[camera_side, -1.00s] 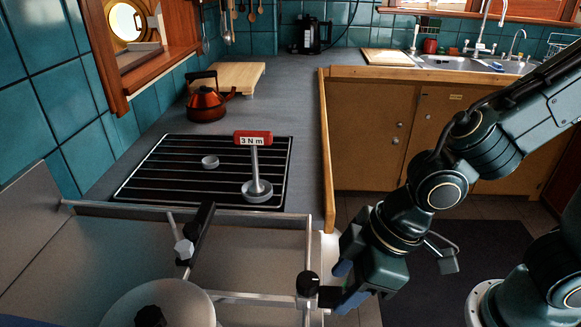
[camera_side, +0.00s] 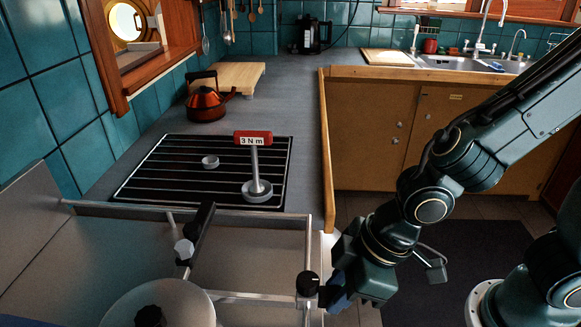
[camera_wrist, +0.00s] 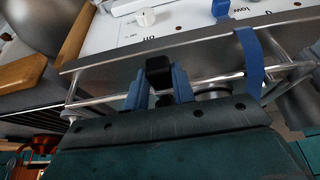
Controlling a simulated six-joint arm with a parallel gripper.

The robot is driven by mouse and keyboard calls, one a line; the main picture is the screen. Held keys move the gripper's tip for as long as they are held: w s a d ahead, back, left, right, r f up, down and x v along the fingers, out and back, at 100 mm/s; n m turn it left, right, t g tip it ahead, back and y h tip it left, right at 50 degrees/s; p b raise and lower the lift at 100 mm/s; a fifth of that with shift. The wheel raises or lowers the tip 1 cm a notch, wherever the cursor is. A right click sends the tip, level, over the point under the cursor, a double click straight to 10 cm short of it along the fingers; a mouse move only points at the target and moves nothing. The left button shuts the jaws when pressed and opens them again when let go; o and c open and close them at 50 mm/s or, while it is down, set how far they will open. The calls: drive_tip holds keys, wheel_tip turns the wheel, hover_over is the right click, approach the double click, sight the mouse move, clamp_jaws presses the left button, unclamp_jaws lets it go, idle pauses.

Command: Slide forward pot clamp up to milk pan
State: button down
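The pot clamp appears to be the thin metal bar (camera_side: 255,296) on the cooker rail, with a black knob (camera_side: 308,283) at its right end. The knob also shows in the wrist view (camera_wrist: 159,70). What looks like the milk pan (camera_side: 175,301) is a pale round lidded pot at the bottom left, cut off by the frame edge; the bar's left end meets its edge in the picture. My gripper (camera_wrist: 160,80) has its blue fingers on either side of the knob, very close to it. I cannot tell whether they press on it.
A fiddle rail (camera_side: 190,210) frames the cooker. A black bar (camera_side: 203,225) rises behind the pot. A blue strap (camera_wrist: 248,52) crosses the rail. An orange kettle (camera_side: 205,103) stands farther back.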

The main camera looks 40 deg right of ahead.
drive_tip(key=shift+d, duration=0.1)
drive_tip(key=c, duration=1.2)
unclamp_jaws()
drive_tip(key=shift+o, duration=0.2)
drive_tip(key=shift+r, duration=0.2)
drive_tip(key=v, duration=1.3)
drive_tip(key=shift+r, duration=0.2)
drive_tip(key=shift+d, duration=0.2)
